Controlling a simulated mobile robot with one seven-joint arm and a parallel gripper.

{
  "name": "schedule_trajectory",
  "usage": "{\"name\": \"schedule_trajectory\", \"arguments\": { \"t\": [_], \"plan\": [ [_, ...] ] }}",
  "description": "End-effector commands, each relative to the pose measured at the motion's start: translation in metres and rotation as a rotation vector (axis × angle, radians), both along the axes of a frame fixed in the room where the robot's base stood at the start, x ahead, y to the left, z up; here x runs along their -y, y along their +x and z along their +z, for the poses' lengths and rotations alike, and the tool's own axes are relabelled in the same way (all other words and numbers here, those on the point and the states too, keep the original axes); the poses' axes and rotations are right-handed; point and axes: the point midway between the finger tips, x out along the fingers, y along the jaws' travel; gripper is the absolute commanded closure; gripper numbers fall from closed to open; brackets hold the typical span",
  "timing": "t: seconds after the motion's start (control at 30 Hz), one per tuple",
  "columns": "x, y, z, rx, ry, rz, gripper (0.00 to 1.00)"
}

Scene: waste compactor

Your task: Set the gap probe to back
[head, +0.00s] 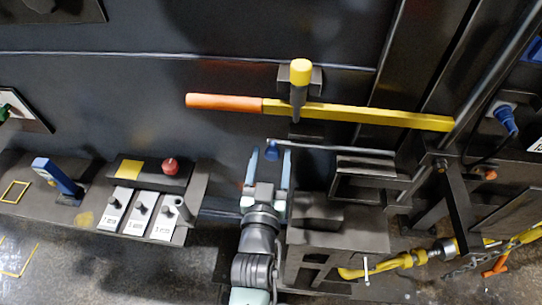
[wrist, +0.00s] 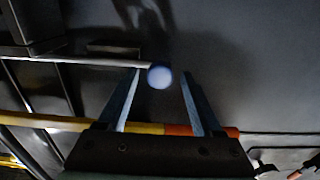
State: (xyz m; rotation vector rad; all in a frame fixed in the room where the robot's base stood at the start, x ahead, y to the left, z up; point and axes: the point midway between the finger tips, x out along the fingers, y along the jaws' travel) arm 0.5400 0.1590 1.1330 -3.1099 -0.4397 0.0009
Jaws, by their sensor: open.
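A thin grey rod (head: 330,146) with a round blue knob (head: 271,152) on its left end sticks out from a dark block; I take it to be the gap probe, though no label shows. My gripper (head: 270,155) is open, its two blue fingers pointing at the wall. The knob lies between the fingertips, with a gap on both sides. In the wrist view the pale blue knob (wrist: 159,76) is between the finger ends, nearer the left finger, and the rod (wrist: 75,62) runs off to the left. I cannot tell the depth between fingers and knob.
A long yellow bar with an orange grip (head: 225,102) crosses just above my fingers. A yellow-capped post (head: 300,75) stands in front of it. A switch panel (head: 140,210) with a red button (head: 170,165) is at left. A dark block (head: 340,235) is close right of my wrist.

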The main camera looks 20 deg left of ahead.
Motion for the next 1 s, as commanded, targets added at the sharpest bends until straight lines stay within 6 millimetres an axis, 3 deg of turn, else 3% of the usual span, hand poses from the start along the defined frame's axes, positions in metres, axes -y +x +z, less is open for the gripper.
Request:
{"name": "schedule_trajectory", "arguments": {
  "t": [0.3, 0.67, 1.0],
  "plan": [
    [-0.0004, 0.0018, 0.0001, 0.0, -0.001, 0.0, 0.34],
    [-0.0004, 0.0015, 0.0002, 0.0, -0.001, 0.0, 0.99],
    [-0.0004, 0.0014, 0.0002, 0.0, -0.001, 0.0, 1.0]
  ]
}}
